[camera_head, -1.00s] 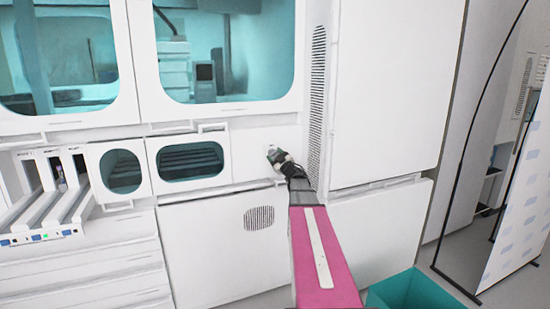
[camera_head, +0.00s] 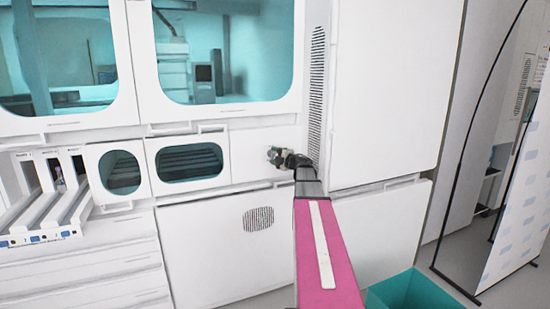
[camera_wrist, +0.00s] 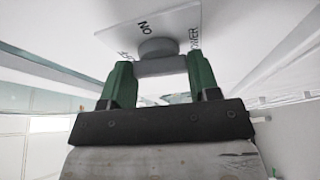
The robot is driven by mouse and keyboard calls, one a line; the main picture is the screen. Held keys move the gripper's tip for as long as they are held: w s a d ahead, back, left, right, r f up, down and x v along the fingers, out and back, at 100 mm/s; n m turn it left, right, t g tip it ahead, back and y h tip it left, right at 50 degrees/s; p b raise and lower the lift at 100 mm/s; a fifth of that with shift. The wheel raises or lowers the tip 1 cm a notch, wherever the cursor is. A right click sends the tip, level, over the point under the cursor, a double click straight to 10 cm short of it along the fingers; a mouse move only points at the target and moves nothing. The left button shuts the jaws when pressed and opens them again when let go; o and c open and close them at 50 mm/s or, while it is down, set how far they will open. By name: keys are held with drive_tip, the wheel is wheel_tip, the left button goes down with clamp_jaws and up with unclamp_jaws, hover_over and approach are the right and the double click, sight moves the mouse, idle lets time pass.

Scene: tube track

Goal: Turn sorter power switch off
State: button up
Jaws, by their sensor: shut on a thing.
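The sorter power switch is a grey rotary knob (camera_wrist: 158,47) on a white label plate (camera_wrist: 178,20) marked ON, OFF and POWER in the wrist view. The OFF lettering is partly hidden behind a finger. My gripper (camera_wrist: 160,70) has its green fingers on both sides of the knob's grey bar and is shut on it. In the head view my gripper (camera_head: 275,156) is against the white machine front (camera_head: 262,143), right of the small oval windows. The knob is hidden there by the gripper.
A rack with slots (camera_head: 45,238) stands at the left. A vented panel (camera_head: 317,100) lies just right of my gripper. A teal bin (camera_head: 420,290) is on the floor at lower right, and a banner stand (camera_head: 515,190) is at far right.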

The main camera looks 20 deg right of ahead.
sight(270, 146)
drive_tip(key=shift+n+g, duration=0.3)
drive_tip(key=shift+n, duration=0.2)
idle(0.3)
drive_tip(key=o, duration=0.9)
drive_tip(key=shift+r, duration=0.1)
drive_tip(key=shift+r, duration=0.6)
wheel_tip(270, 146, up, 3)
drive_tip(key=shift+w+f, duration=0.15)
drive_tip(key=s+a+r, duration=0.1)
drive_tip(key=a+r, duration=0.1)
drive_tip(key=a, duration=0.1)
drive_tip(key=s+a+r, duration=0.1)
drive_tip(key=a+r, duration=0.1)
drive_tip(key=a, duration=0.2)
drive_tip(key=s+a+r, duration=0.1)
drive_tip(key=a+r, duration=0.2)
drive_tip(key=a, duration=0.1)
drive_tip(key=shift+s+a, duration=0.2)
drive_tip(key=shift+a, duration=0.05)
